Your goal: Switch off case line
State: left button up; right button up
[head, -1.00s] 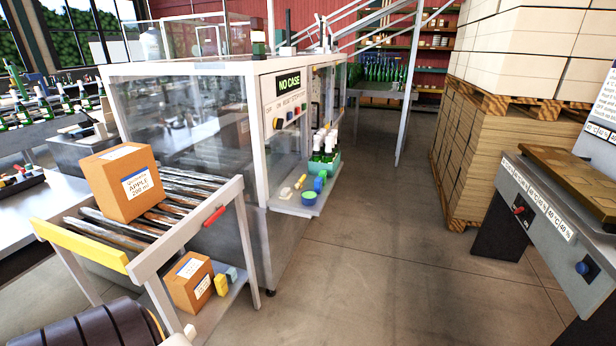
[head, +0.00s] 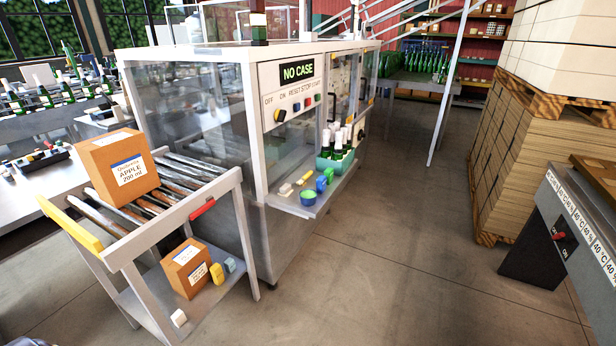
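The case line is a glass-walled machine (head: 215,120) in a white frame, left of centre. Its control panel (head: 292,95) faces right of the roller table. A dark display (head: 298,72) on it reads NO CASE. Below it are the words OFF, ON, RESET, STOP and START. A black rotary knob (head: 280,115) sits under OFF and ON, with coloured buttons (head: 308,104) to its right. The knob's exact setting is too small to tell. Neither of my grippers shows in the head view.
A roller table (head: 165,205) with a carton (head: 117,165) on top stands in front of the machine. A shelf (head: 318,205) with bottles and small items juts out below the panel. Stacked pallets (head: 520,150) stand right. The floor (head: 400,230) between is clear.

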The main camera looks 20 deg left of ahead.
aim_at(279, 117)
jog(key=i+l+u, duration=0.15)
jog(key=l+u, duration=0.15)
jog(key=i+l+u, duration=0.15)
jog(key=l+u, duration=0.15)
jog(key=i+l+u, duration=0.1)
jog(key=l+u, duration=0.6)
jog(key=l, duration=0.6)
jog(key=i, duration=0.05)
